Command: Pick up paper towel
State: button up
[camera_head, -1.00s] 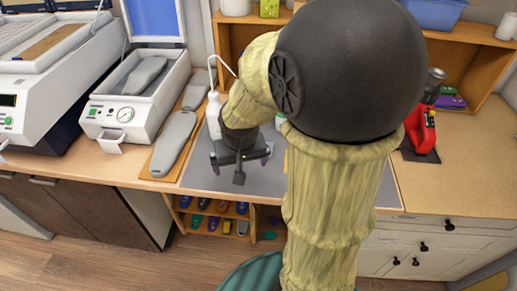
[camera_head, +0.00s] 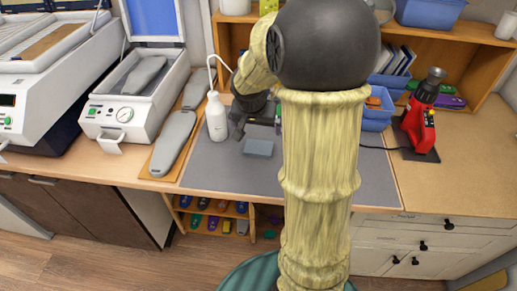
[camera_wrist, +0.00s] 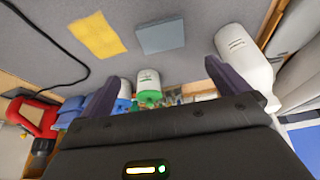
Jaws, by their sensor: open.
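A yellow flat square (camera_wrist: 97,35), which may be the paper towel, lies on the grey mat (camera_wrist: 35,65) in the wrist view. My arm hides it in the head view. A blue-grey flat square (camera_wrist: 160,36) lies beside it, apart from it; it also shows in the head view (camera_head: 258,148). I cannot tell for certain which is the towel. My gripper (camera_wrist: 162,70) is open and empty, its two dark fingers spread. In the head view my gripper (camera_head: 255,122) is over the back of the mat, behind the blue-grey square, partly hidden by my arm.
A white squeeze bottle (camera_head: 216,118) stands close left of my gripper. A bottle with a green cap (camera_wrist: 148,82) shows between the fingers. A red tool (camera_head: 420,118) with a black cord stands right. Blue bins (camera_head: 376,122) stand at the back. The front mat is clear.

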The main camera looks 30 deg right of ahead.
send_over(258, 148)
jog(key=s, duration=0.2)
jog(key=f, duration=0.8)
jog(key=shift+w+a+b, duration=0.1)
jog(key=shift+a+b, duration=0.2)
jog(key=shift+a, duration=0.1)
jog(key=shift+a+x, duration=0.2)
jog(key=shift+x, duration=1.1)
jog(key=shift+a+x, duration=0.15)
jog(key=shift+x, duration=1.15)
jog(key=shift+f, duration=0.1)
jog(key=c, duration=0.8)
